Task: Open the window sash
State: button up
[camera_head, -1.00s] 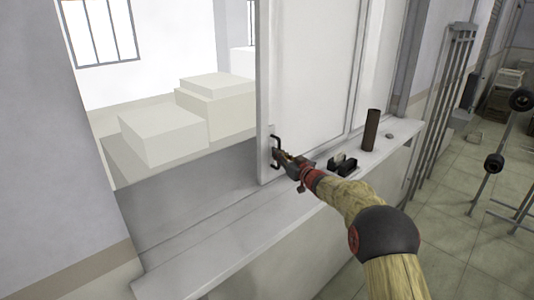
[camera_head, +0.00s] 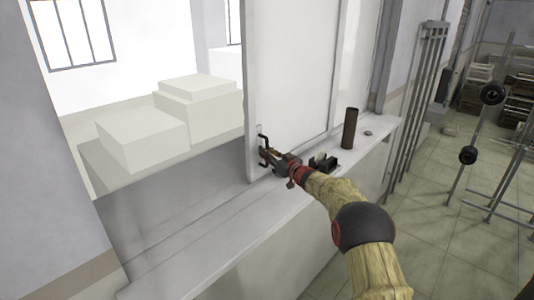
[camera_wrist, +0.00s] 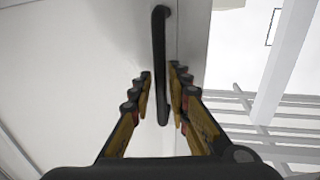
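The window sash (camera_head: 290,70) is a tall white panel standing in the wall opening, with an open gap to its left. A dark bar handle (camera_head: 264,143) is fixed near its lower left edge. In the wrist view the handle (camera_wrist: 160,50) runs up and down between my two fingers. My gripper (camera_head: 272,157) is at the handle, drawn close around it, as the wrist view of my gripper (camera_wrist: 162,88) shows. A narrow gap shows beside the left finger; the right finger is nearer the bar. The exact contact is hard to see.
A white sill (camera_head: 215,240) runs below the sash. A black object (camera_head: 323,163) and a brown cylinder (camera_head: 350,128) stand on it to the right of my gripper. White boxes (camera_head: 142,138) lie beyond the opening. Metal bars (camera_head: 415,100) stand at right.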

jog(key=shift+o, duration=0.6)
jog(key=shift+s+d+f, duration=0.1)
jog(key=shift+s+d, duration=0.05)
jog(key=shift+s, duration=0.1)
jog(key=v, duration=1.1)
jog(key=shift+s+d, duration=0.15)
